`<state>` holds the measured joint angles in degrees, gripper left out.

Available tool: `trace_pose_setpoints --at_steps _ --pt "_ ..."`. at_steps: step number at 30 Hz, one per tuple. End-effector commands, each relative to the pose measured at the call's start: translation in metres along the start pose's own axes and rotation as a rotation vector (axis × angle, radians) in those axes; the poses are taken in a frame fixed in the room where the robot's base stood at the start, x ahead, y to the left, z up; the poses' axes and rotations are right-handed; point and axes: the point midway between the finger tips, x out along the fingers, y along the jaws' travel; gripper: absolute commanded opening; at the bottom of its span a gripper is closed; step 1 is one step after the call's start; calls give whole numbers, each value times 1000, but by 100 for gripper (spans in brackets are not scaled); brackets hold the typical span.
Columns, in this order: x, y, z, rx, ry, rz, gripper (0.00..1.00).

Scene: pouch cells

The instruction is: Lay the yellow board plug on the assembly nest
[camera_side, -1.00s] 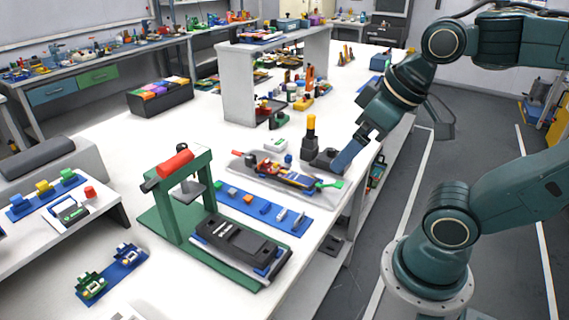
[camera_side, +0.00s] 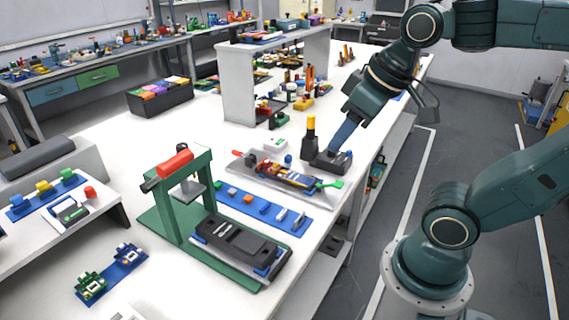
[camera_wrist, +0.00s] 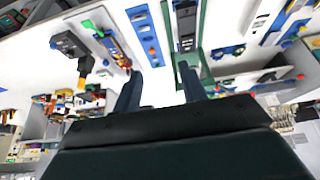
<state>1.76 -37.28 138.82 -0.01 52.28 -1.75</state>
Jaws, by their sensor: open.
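A small yellow block (camera_side: 44,187), which may be the yellow board plug, sits in a blue strip (camera_side: 20,210) on the left bench. I cannot tell for sure which fixture is the assembly nest; a long black fixture (camera_side: 235,237) lies on the green press base. My gripper (camera_side: 335,148) is at the right of the table, beside or above a black block with a yellow-topped post (camera_side: 311,130). I cannot tell whether they touch. In the wrist view my gripper (camera_wrist: 160,72) has its two fingers apart with nothing seen between them.
The green press (camera_side: 180,190) with a red handle stands at mid-table. A grey tray of coloured parts (camera_side: 240,164) and a blue strip of small parts (camera_side: 230,201) lie between it and my gripper. A white shelf (camera_side: 238,90) stands behind. The white table is clear at left centre.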

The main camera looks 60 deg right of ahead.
Motion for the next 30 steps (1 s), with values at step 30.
trace_pose_setpoints --at_steps 30 --pt "104 103 -166 -8 -276 36 42"
